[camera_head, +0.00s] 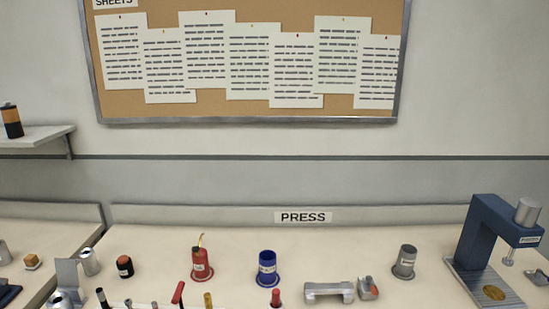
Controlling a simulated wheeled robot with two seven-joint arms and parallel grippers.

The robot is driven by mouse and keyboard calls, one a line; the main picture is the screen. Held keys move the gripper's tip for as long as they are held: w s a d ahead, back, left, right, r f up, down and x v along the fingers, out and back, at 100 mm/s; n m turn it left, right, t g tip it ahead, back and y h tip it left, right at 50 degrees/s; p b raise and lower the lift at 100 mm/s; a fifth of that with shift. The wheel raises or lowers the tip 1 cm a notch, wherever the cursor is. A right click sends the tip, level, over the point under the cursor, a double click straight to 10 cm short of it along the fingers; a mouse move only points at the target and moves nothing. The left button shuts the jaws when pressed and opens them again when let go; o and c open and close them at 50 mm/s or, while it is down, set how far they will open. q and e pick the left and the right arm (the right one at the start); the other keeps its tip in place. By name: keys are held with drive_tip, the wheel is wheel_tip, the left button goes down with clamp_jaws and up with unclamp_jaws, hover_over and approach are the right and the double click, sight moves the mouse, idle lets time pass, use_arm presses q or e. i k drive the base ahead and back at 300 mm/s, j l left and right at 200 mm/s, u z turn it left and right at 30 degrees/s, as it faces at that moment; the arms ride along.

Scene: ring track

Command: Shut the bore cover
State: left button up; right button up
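Neither of my grippers is in view. I cannot make out for certain a bore or its cover on the bench. A grey plate (67,273) stands upright at the lower left, above a small round metal piece (62,300) cut by the lower picture edge. I cannot tell whether these belong to the bore cover. A blue press (484,232) stands at the right, with a brass disc (493,292) on its grey base.
The pale bench (215,228) carries a red oil can (202,264), a blue can (267,268), a grey can (404,262), a grey handle-shaped part (328,291) and a black jar (125,267). Several upright tools line the lower edge. A shelf (40,135) juts out left.

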sight(66, 269)
drive_tip(key=u, duration=1.45)
